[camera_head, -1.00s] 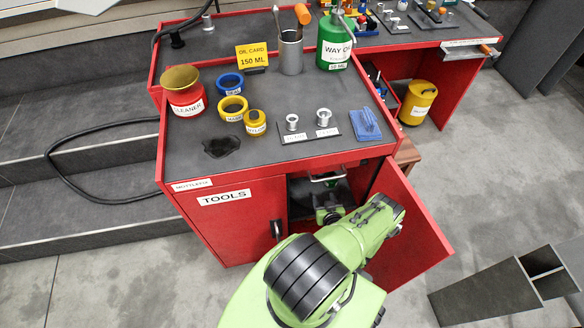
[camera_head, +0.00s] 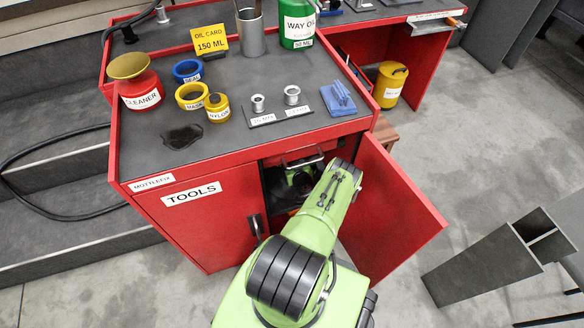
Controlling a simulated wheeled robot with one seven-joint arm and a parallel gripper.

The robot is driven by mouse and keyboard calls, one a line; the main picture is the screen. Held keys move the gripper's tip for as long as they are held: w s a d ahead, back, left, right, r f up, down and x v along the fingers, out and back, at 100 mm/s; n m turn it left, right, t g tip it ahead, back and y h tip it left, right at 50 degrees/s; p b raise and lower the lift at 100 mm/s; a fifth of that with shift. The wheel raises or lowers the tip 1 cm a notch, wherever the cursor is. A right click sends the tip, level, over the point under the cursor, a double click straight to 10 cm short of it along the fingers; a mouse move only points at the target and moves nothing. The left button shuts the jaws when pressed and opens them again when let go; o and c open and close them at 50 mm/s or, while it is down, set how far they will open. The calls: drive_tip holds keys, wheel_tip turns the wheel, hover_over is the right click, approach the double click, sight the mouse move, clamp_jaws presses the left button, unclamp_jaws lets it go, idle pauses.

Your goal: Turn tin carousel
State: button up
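The red tool cabinet (camera_head: 200,220) has its right door (camera_head: 385,205) swung open. My green arm reaches into the dark opening (camera_head: 275,185) of the cabinet. My gripper is inside, under the top, and its fingers are hidden behind my arm and in shadow. A tin carousel cannot be made out in the opening. A metal handle-like bar (camera_head: 303,162) shows at the top of the opening.
Grey metal profiles (camera_head: 490,260) lie on the floor at right.

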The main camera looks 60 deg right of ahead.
drive_tip(key=shift+w+d, duration=0.1)
drive_tip(key=shift+d, duration=0.05)
clamp_jaws()
idle(0.4)
